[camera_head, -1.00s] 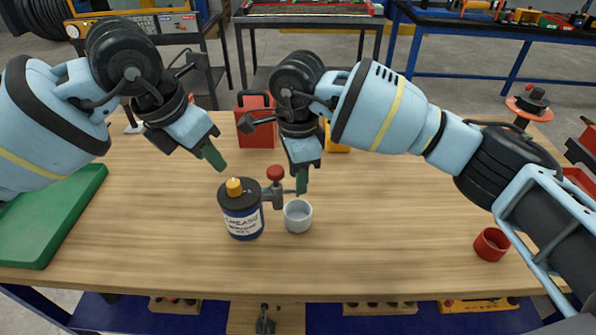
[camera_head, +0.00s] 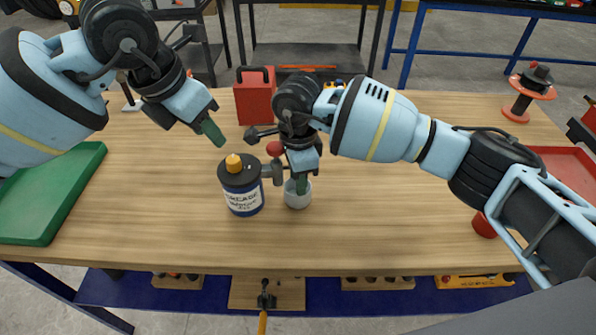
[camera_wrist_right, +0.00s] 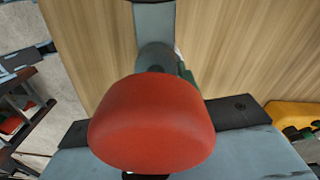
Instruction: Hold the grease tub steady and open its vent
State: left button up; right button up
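The grease tub (camera_head: 243,200) stands upright on the bench, dark blue with a white label and a dark lid. A yellow-orange cap (camera_head: 234,163) sits on its lid. A side fitting carries a red knob (camera_head: 274,149), which fills the middle of the right wrist view (camera_wrist_right: 152,125). My left gripper (camera_head: 213,132) hangs above and left of the tub, apart from it. My right gripper (camera_head: 301,184) points down right of the tub, its green tip over or in a white cup (camera_head: 297,200). The gap between fingers is not clear for either gripper.
A red can (camera_head: 254,100) stands behind the tub. A green tray (camera_head: 30,225) lies at the left, a red tray (camera_head: 565,165) and a red spool (camera_head: 520,110) at the right. A red cup (camera_head: 483,226) is partly hidden by my right arm. The front middle bench is clear.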

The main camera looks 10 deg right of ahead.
grip_shut()
dwell(1.3)
